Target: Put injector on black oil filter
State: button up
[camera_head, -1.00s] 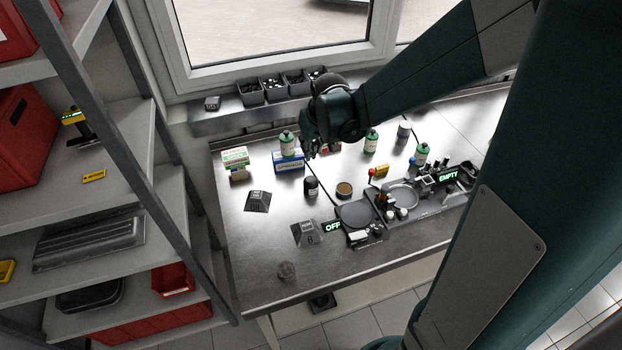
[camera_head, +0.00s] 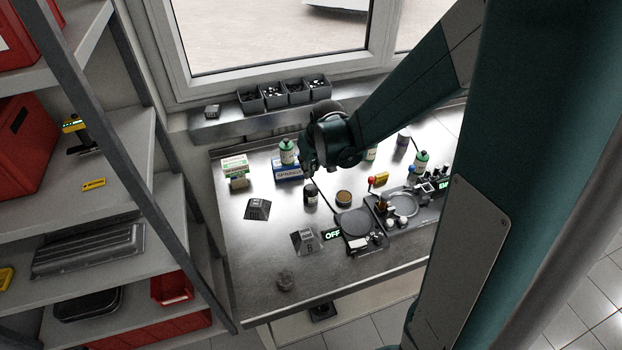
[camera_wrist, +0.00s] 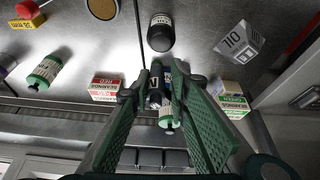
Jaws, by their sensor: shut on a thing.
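The black oil filter (camera_head: 310,195) stands upright on the steel bench, below my gripper (camera_head: 310,172) in the head view. In the wrist view the filter (camera_wrist: 160,33) is a dark cylinder with a pale label, just past the tips of my gripper (camera_wrist: 160,70). The green fingers are closed together on a small dark thing (camera_wrist: 155,90), which I take for the injector. The fingers hide much of it, and it cannot be made out in the head view. The gripper appears above and behind the filter; I cannot tell whether the injector touches it.
A blue-and-white box (camera_head: 287,170) and a green bottle (camera_head: 288,150) stand behind the filter. A round brown-topped tin (camera_head: 344,198) is to its right, and a scale (camera_head: 355,222) lies in front of that. The bench's front left is mostly clear.

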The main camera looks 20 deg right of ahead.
jog(key=shift+f, duration=0.75)
jog(key=shift+f, duration=0.1)
jog(key=shift+f, duration=1.95)
jog(key=shift+f, duration=0.15)
jog(key=o, duration=0.9)
jog(key=shift+r, duration=0.25)
jog(key=shift+v, duration=5.9)
